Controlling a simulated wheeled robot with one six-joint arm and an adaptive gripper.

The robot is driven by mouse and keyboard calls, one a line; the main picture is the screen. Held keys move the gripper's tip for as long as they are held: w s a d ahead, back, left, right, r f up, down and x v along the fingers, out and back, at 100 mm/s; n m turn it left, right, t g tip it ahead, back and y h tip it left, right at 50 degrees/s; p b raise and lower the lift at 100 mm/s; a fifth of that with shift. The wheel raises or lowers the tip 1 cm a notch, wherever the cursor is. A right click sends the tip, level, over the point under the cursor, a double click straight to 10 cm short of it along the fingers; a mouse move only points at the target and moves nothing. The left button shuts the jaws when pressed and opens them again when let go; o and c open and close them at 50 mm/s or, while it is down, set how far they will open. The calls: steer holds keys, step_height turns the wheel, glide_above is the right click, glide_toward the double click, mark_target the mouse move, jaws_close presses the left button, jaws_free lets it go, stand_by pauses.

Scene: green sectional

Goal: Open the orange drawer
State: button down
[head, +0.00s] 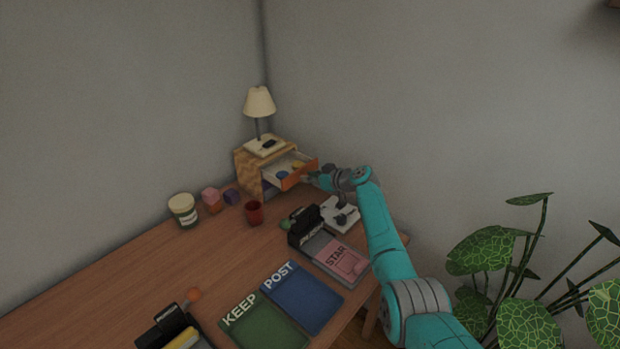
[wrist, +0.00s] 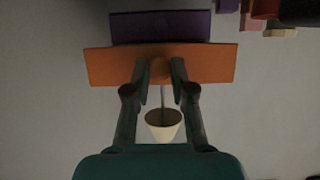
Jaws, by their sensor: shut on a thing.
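The orange drawer (head: 300,175) is pulled out of a small wooden cabinet (head: 246,172) at the back of the desk. Its tray shows behind the orange front, with a blue thing (head: 283,174) and a yellow thing (head: 298,164) inside. In the wrist view the orange drawer front (wrist: 210,64) spans the middle, with a purple drawer front (wrist: 160,26) beyond it. My gripper (wrist: 160,70) is shut on the knob at the middle of the orange front. In the head view my gripper (head: 314,179) is at the drawer's front, its fingertips hard to make out.
A lamp (head: 259,103) stands on the cabinet. A red cup (head: 254,212), a tub (head: 184,210) and small blocks (head: 211,196) stand left of it. A plant (head: 500,250) is at right.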

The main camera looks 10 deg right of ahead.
steer(key=c, duration=1)
jaws_free()
steer(key=v, duration=1.2)
